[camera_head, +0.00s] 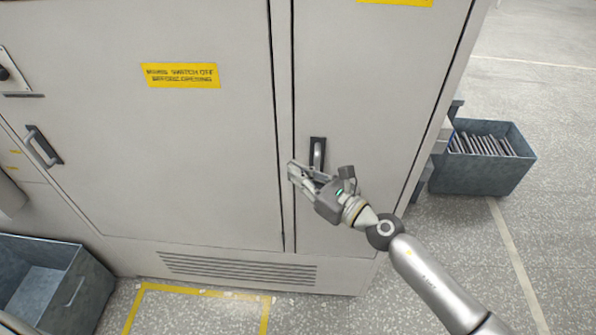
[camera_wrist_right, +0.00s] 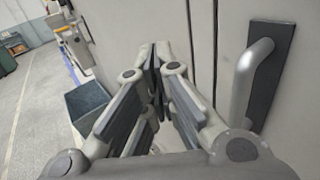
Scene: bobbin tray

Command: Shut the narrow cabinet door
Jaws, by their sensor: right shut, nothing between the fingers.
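The narrow cabinet door (camera_head: 372,90) is the light grey panel at the right of the cabinet in the head view. It stands about flush with the wide door (camera_head: 150,150), with a dark seam between them. Its dark handle plate with a grey bar handle (camera_head: 317,152) is near its left edge; the handle also shows at the right in the right wrist view (camera_wrist_right: 245,85). My right gripper (camera_head: 292,170) is shut and empty, with its fingertips by the seam, left of and just below the handle. Contact with the door cannot be told. My left gripper is not in view.
A grey bin with flat dark parts (camera_head: 510,175) stands on the floor right of the cabinet. An open grey bin (camera_head: 88,290) is at the lower left. A vent grille (camera_head: 235,268) lies below the wide door. The speckled floor at the right is mostly clear.

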